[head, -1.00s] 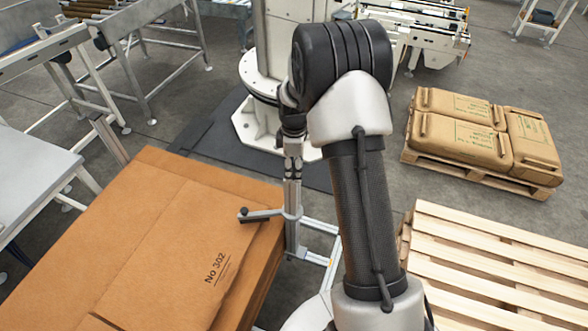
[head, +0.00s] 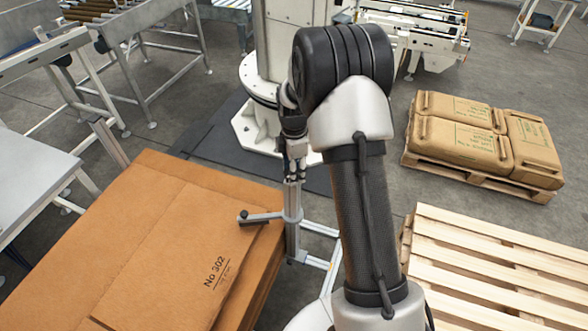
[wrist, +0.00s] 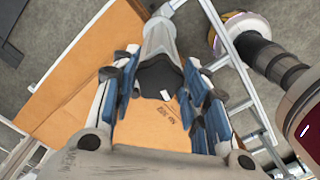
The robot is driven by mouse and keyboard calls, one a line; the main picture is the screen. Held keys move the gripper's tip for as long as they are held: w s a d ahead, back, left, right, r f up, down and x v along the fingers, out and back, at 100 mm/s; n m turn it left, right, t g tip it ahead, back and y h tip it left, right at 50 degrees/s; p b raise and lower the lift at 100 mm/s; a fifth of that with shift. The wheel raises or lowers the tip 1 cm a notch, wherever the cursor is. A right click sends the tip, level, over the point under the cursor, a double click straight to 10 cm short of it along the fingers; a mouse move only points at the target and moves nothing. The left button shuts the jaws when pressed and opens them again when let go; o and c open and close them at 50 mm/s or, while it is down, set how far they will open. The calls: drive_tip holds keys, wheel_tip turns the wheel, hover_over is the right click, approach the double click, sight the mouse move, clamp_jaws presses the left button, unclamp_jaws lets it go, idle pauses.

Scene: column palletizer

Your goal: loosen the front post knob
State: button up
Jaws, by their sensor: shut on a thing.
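The front post (head: 293,238) stands upright beside the brown carton stack, with a short side arm (head: 262,217) reaching left over the carton and ending in a black ball. My gripper (head: 295,168) points down onto the top of this post. In the wrist view, the black post knob (wrist: 158,74) sits at the end of the grey post (wrist: 159,38). The blue-padded fingers of my gripper (wrist: 163,84) stand on both sides of the knob, shut on it. In the head view the knob is hidden by the gripper.
The brown carton stack (head: 170,235) marked No 302 lies close on the left. An empty wooden pallet (head: 490,270) is at the lower right, and a pallet of brown sacks (head: 470,140) is behind it. A white machine column (head: 290,40) stands behind the post.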

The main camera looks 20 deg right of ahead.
drive_tip(key=o, duration=1.1)
drive_tip(key=shift+r, duration=0.1)
wheel_tip(320, 180, up, 12)
drive_tip(key=shift+f, duration=0.1)
